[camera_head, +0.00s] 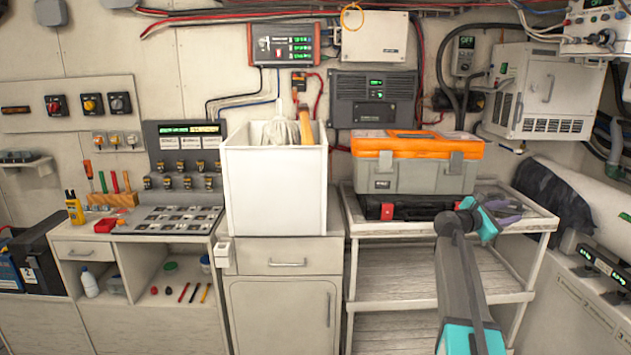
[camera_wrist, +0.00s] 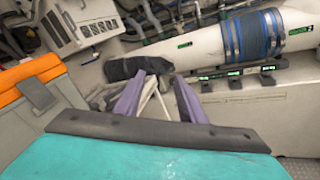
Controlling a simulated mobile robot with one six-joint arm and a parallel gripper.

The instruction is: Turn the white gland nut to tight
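I cannot make out a white gland nut for certain in either view. A thick white tube (camera_wrist: 215,48) crosses the upper right of the wrist view, with a blue banded sleeve (camera_wrist: 253,35) and small green labels. Its near end meets a dark, crumpled-looking piece (camera_wrist: 138,67), which also shows at the right of the head view (camera_head: 560,190). My gripper (camera_wrist: 158,88) has its two purple fingers apart with nothing seen between them. In the head view my gripper (camera_head: 506,212) is above the right end of the cart, left of the dark piece and apart from it.
A white cabinet (camera_head: 540,92) hangs above at the right. A row of small green displays (camera_wrist: 235,73) runs below the tube.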

